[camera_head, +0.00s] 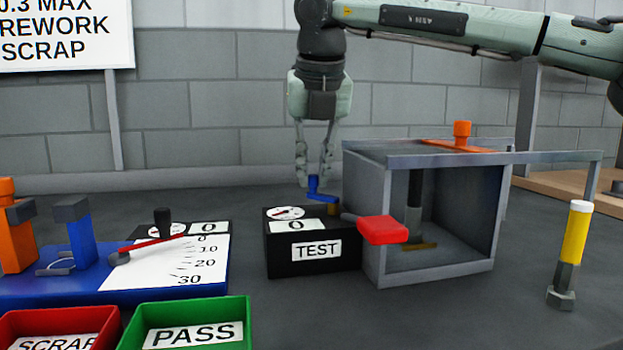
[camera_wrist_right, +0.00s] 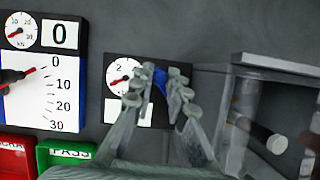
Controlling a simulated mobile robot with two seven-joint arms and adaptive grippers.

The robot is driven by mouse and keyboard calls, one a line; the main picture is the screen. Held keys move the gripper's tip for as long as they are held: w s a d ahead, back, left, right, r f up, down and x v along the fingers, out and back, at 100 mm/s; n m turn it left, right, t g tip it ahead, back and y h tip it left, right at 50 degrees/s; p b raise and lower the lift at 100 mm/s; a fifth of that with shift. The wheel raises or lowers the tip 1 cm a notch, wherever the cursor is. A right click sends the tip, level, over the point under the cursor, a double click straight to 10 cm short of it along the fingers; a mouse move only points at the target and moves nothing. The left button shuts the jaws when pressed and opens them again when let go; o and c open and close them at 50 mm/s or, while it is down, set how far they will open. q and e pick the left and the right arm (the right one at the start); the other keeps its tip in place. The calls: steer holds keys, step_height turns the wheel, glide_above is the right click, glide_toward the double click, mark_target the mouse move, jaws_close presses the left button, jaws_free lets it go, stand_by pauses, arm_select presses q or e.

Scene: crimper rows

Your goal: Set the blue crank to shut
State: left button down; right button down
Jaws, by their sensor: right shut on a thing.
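The blue crank (camera_head: 317,188) sits on top of the black box labelled TEST (camera_head: 280,262), next to a small brass-coloured part. My right gripper (camera_head: 314,178) points straight down over the box, with its fingers shut on the crank. In the right wrist view the blue crank (camera_wrist_right: 159,84) shows between the two fingers (camera_wrist_right: 158,92), which partly hide it. The box's dial and the brass part show beside the fingertips in the head view. My left gripper is not in view.
Right of the box stands a grey open-fronted enclosure (camera_head: 372,220) with a red handle (camera_head: 383,230) and an orange knob on top. At left are a blue gauge fixture (camera_head: 215,287), a red SCRAP tray (camera_head: 25,320) and a green PASS tray (camera_head: 240,307).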

steer(key=m, duration=0.2)
steer(key=m+h, duration=0.1)
steer(key=shift+w+d, duration=0.25)
steer(key=shift+w, duration=0.15)
steer(key=shift+w+d+m+h, duration=0.1)
steer(key=shift+m+h, duration=0.2)
steer(key=shift+m, duration=0.1)
steer(key=shift+d+m, duration=0.1)
steer(key=shift+m, duration=0.3)
steer(key=shift+w+d+m+h, duration=0.2)
steer(key=shift+m+h, duration=0.2)
steer(key=shift+m, duration=0.3)
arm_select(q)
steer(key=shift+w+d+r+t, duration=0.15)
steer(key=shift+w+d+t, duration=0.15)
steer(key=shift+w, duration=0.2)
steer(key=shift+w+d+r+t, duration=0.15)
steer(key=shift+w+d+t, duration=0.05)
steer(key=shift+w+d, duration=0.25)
arm_select(e)
steer(key=shift+w+d+m+g+h, duration=0.1)
steer(key=shift+d+m+g+h, duration=0.1)
steer(key=shift+m, duration=0.35)
steer(key=shift+d+m+g+h, duration=0.15)
steer(key=shift+m+g+h, duration=0.05)
steer(key=shift+m, duration=0.35)
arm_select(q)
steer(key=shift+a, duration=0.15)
